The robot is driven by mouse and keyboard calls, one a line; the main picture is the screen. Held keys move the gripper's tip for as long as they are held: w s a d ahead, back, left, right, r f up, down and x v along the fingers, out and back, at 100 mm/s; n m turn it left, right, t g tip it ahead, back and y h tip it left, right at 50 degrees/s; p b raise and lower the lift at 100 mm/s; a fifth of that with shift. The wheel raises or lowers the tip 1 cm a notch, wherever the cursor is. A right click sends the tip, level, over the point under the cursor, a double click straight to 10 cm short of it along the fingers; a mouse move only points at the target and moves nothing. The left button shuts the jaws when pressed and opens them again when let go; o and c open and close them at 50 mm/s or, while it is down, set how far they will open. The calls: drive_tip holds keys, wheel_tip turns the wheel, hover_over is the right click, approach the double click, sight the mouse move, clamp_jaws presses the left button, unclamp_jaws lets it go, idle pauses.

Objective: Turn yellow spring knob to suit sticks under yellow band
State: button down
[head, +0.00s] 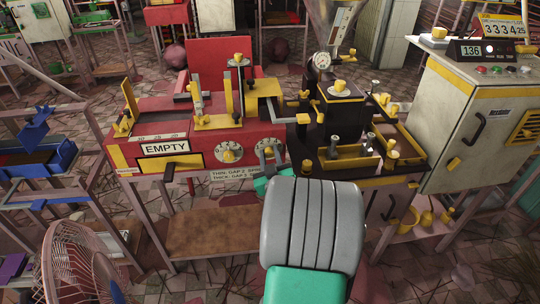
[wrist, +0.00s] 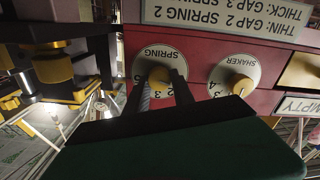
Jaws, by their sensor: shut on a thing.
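The yellow spring knob (wrist: 159,73) sits on a round white dial marked SPRING on the red machine front. My gripper (wrist: 161,84) is shut on this knob, one dark finger on each side. In the head view my gripper (head: 268,157) reaches the right-hand dial, and its fingers cover much of it. Some dial numbers show between the fingers, but I cannot read the setting. I cannot make out which sticks lie under a yellow band.
The shaker knob (wrist: 241,84) is close beside the spring knob. An EMPTY sign (head: 166,148) is on the red machine (head: 190,130). A black press with a gauge (head: 322,60) and yellow trays stands right, then a grey cabinet (head: 440,110). A fan (head: 80,265) stands lower left.

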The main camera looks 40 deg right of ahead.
drive_tip(key=shift+m, duration=0.3)
drive_tip(key=m+b, duration=0.1)
drive_tip(key=m, duration=0.2)
drive_tip(key=shift+d+m+b, duration=0.1)
drive_tip(key=shift+m+b, duration=0.35)
drive_tip(key=shift+m, duration=1.35)
drive_tip(key=c, duration=1.1)
unclamp_jaws()
drive_tip(key=shift+s, duration=0.1)
